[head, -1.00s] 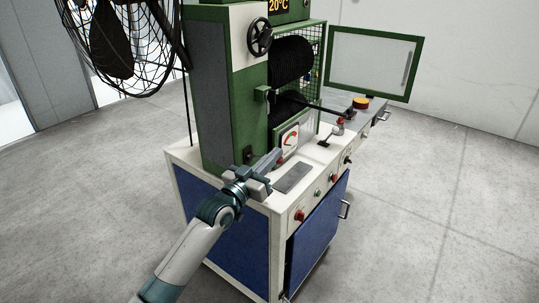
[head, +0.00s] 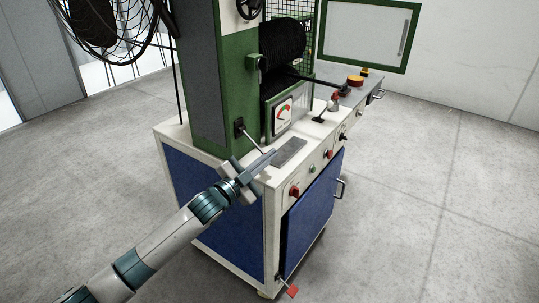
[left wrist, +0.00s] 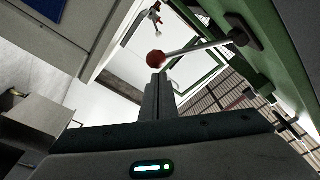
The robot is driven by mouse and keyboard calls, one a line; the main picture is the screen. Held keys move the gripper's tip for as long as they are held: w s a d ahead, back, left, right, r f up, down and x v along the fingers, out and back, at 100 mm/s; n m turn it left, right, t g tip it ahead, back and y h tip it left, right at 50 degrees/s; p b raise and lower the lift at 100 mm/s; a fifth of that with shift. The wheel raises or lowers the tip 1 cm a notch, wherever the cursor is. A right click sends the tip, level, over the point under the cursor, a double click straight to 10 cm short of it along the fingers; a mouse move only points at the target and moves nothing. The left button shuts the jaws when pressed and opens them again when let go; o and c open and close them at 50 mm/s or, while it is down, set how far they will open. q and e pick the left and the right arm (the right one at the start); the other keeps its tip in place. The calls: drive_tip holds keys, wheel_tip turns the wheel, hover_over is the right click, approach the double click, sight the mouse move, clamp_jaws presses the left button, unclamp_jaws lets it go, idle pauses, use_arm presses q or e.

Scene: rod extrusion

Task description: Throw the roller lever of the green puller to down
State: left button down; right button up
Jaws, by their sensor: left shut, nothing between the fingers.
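The green puller (head: 205,80) stands on a white-topped cabinet. Its roller lever (head: 252,143) is a thin rod from a dark pivot at the foot of the green column, slanting down to the right in the head view. My left gripper (head: 268,157) is shut and empty at the rod's outer end, over the cabinet's near corner. In the head view the gripper hides the lever's knob. In the left wrist view the red knob (left wrist: 156,59) is just beyond the closed fingertips (left wrist: 157,82); I cannot tell whether they touch. My right gripper is out of view.
A dial gauge (head: 283,114) and a grey plate (head: 290,152) are close to the gripper on the cabinet top. Red and green knobs line the front panel. A fan (head: 110,30) stands behind left. The floor left of the cabinet is clear.

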use_arm(q)
drive_tip(key=shift+w+a+f, duration=0.1)
drive_tip(key=shift+f, duration=0.2)
drive_tip(key=shift+a+f+m, duration=0.1)
drive_tip(key=shift+f+m, duration=0.1)
drive_tip(key=shift+m, duration=0.4)
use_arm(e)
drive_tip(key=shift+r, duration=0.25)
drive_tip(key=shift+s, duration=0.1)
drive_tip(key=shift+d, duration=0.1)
